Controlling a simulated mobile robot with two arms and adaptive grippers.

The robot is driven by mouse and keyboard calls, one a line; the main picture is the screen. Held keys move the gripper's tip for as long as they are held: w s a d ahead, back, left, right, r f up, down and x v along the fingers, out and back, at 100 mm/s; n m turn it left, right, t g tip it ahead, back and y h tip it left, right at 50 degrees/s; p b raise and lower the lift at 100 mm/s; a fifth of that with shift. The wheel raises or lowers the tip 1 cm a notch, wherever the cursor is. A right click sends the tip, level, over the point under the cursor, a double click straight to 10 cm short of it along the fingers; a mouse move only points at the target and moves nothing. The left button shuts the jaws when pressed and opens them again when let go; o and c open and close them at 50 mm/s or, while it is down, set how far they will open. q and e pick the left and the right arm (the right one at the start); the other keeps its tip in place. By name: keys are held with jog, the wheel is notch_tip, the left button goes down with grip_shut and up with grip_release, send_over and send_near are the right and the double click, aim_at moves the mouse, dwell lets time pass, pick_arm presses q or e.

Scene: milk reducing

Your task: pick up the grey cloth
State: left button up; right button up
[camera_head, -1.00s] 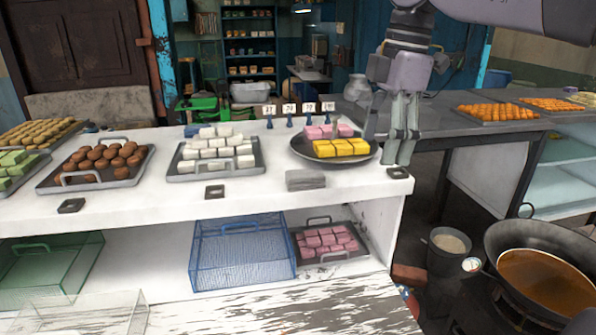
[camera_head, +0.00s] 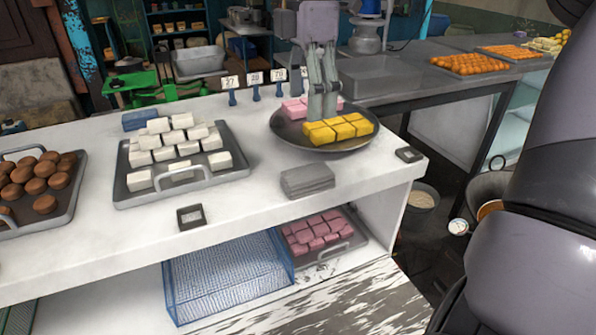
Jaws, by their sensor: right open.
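The grey cloth (camera_head: 307,180) is a small folded stack lying flat near the front edge of the white counter (camera_head: 245,205). My right gripper (camera_head: 322,114) points down over the round dark plate of pink and yellow sweets, beyond the cloth. My left gripper is out of view.
The round plate (camera_head: 348,145) with yellow sweets (camera_head: 338,129) stands just behind the cloth. A tray of white sweets (camera_head: 225,174) is to its left, with number tags (camera_head: 254,82) behind. A small dark square holder (camera_head: 190,217) lies front left. Counter around the cloth is bare.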

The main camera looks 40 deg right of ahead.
jog(key=p, duration=0.1)
send_over(308, 172)
notch_tip(308, 172, down, 6)
jog(key=shift+s+r, duration=0.1)
jog(key=shift+s, duration=0.05)
jog(key=f, duration=0.3)
jog(key=shift+w+p, duration=0.3)
jog(key=shift+w, duration=0.05)
jog(key=shift+s+f, duration=0.1)
jog(key=shift+f, duration=0.55)
jog(key=shift+s+f, duration=0.1)
jog(key=shift+f, duration=0.1)
notch_tip(308, 172, down, 4)
jog(key=shift+f+p, duration=0.25)
jog(key=shift+p, duration=1)
jog(key=shift+f, duration=0.2)
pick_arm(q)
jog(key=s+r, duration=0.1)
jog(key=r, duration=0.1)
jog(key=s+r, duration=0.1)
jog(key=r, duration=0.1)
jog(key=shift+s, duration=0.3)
pick_arm(e)
jog(key=shift+a, duration=0.1)
jog(key=shift+c, duration=0.5)
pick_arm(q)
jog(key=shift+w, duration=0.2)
pick_arm(e)
jog(key=c, duration=1.1)
